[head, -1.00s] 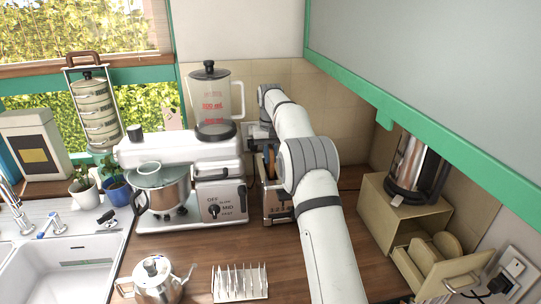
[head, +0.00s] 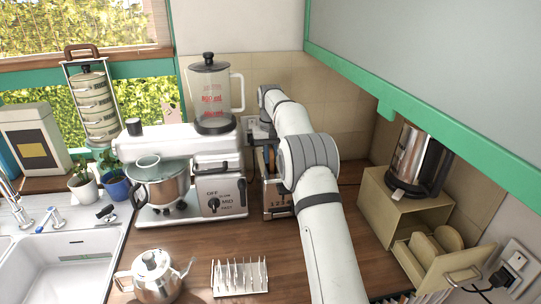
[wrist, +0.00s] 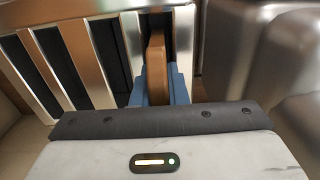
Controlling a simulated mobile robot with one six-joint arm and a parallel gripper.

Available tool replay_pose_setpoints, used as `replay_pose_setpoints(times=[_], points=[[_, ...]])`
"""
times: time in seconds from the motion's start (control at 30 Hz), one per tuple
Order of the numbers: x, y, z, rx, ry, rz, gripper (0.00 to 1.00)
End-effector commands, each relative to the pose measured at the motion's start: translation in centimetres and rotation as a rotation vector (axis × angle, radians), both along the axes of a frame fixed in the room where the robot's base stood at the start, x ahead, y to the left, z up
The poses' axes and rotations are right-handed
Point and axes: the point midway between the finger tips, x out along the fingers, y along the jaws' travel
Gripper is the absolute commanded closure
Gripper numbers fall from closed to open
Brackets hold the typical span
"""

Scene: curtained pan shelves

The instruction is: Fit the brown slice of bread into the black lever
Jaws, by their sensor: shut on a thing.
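My gripper (wrist: 157,90) has blue fingers shut on a brown slice of bread (wrist: 156,62), seen edge-on in the wrist view. The slice is upright and lines up with the rightmost dark slot of a metal toaster (wrist: 102,50). I cannot tell how deep it sits in that slot. The other slots in the wrist view look empty. In the head view the toaster (head: 277,205) stands right of the mixer, and my arm covers much of it and my gripper. I cannot make out a black lever in either view.
A white mixer (head: 195,160) stands close left of the toaster. At right is a beige bread box (head: 385,205) with bread slices (head: 448,240) in its open front, and a kettle (head: 418,160) on top. A teapot (head: 153,275) and a spiked rack (head: 240,277) stand in front.

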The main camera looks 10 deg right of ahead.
Motion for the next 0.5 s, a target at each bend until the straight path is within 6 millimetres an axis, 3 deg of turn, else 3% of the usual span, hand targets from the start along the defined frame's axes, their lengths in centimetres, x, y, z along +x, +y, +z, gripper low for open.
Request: replay_pose_setpoints(times=[0.5], points=[[-0.03,0.0,-0.26,0.0,0.003,0.0,1.0]])
